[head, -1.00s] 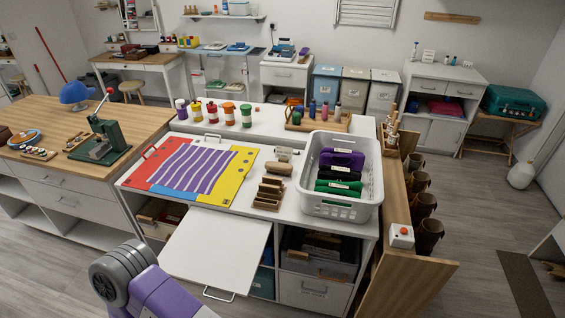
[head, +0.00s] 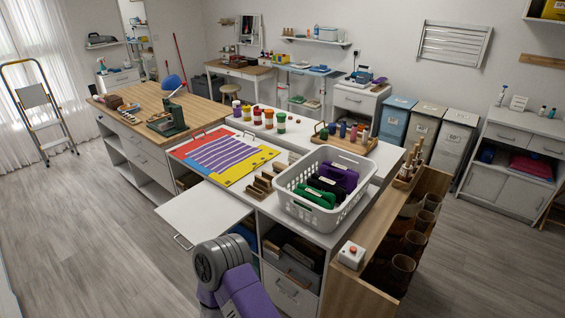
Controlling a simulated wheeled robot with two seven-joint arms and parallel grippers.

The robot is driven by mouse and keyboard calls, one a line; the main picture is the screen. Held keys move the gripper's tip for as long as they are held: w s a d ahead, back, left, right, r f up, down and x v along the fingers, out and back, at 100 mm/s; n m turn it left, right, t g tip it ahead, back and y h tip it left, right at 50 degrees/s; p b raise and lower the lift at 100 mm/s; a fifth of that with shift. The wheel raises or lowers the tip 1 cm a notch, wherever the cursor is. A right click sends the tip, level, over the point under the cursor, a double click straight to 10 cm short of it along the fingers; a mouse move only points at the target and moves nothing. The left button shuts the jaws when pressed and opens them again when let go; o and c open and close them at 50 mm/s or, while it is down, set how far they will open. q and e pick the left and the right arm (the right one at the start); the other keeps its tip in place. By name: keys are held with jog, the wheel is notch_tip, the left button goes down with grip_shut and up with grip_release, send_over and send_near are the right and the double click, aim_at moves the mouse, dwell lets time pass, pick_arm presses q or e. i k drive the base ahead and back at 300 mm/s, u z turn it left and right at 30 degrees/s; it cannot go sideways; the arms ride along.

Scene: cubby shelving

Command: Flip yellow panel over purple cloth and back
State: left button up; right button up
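The yellow panel (head: 255,162) lies open and flat at the right side of a folding board on the white counter. It has a few dark round marks along it. The purple-and-white striped cloth (head: 218,153) lies flat in the board's middle, over a blue panel. A red panel (head: 190,146) forms the left side, with a handle at its far edge. The yellow panel lies beside the cloth and does not cover it. A grey and purple link of my arm (head: 232,280) shows at the bottom. Neither of my grippers is in view.
A white pull-out shelf (head: 203,213) juts from the counter's front. Paint bottles (head: 257,116) stand behind. A red-button box (head: 351,255) sits on the wooden side unit.

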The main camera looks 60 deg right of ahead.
aim_at(231, 175)
jog(key=z, duration=1.1)
